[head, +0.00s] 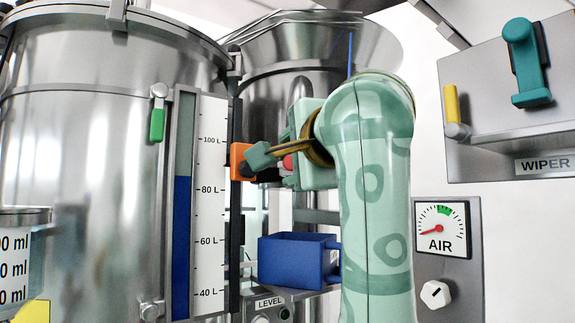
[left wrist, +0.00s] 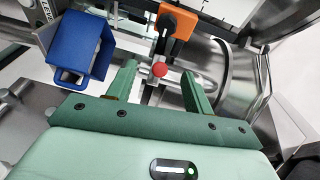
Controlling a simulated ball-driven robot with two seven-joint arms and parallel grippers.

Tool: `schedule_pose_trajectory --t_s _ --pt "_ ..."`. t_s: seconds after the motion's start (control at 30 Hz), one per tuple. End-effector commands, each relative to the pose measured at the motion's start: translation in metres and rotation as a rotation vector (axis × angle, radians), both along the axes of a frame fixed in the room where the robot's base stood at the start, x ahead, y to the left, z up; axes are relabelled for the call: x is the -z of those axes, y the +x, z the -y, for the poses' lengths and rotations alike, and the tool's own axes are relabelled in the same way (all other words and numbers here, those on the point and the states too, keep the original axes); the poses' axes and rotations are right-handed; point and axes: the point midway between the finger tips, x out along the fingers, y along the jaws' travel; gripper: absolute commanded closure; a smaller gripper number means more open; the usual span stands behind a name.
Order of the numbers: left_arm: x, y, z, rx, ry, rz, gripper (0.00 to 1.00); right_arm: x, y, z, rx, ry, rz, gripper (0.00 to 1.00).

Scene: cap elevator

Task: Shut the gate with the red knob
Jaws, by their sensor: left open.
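The red knob (head: 288,162) is small and partly covered by my left gripper in the head view. In the left wrist view the red knob (left wrist: 159,69) shows round and clear, in front of a grey metal fitting. My left gripper (left wrist: 160,82) is open, with one green finger on each side of the knob; a gap shows between the knob and both fingers. In the head view my left gripper (head: 272,162) reaches leftward towards the gauge. The gate itself is hard to make out behind the knob and gripper. My right gripper is not in view.
An orange block (head: 240,161) with a black knob sits on the level gauge rail, close to my fingers; it also shows in the wrist view (left wrist: 180,28). A blue open box (head: 290,262) stands below. A steel tank (head: 80,170) fills the left.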

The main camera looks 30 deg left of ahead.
Motion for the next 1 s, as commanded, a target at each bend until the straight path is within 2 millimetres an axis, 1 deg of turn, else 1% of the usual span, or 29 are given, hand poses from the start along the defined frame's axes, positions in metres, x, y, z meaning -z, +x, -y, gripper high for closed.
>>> schedule_pose_trajectory --t_s 0.03,0.1,0.17,0.27,0.37,0.7,0.9,1.0 --pt "-0.011 -0.002 0.012 0.065 -0.058 0.047 0.48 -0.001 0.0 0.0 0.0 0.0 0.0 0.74" --pt "-0.018 -0.002 0.023 0.129 -0.116 0.087 0.48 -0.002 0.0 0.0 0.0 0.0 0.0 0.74" --pt "-0.021 -0.001 0.028 0.157 -0.143 0.101 0.48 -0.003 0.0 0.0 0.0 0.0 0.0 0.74" --pt "-0.021 0.005 0.023 0.166 -0.153 0.103 0.48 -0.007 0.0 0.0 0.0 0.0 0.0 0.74" --pt "-0.019 0.018 0.011 0.163 -0.153 0.101 0.48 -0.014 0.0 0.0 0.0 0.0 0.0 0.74" --pt "-0.013 0.079 -0.05 0.155 -0.146 0.1 0.48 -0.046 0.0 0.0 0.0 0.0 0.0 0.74" --pt "-0.009 0.105 -0.073 0.157 -0.146 0.1 0.48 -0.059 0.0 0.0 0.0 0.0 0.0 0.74" --pt "-0.007 0.112 -0.079 0.158 -0.146 0.101 0.48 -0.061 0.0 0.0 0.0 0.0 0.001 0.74"
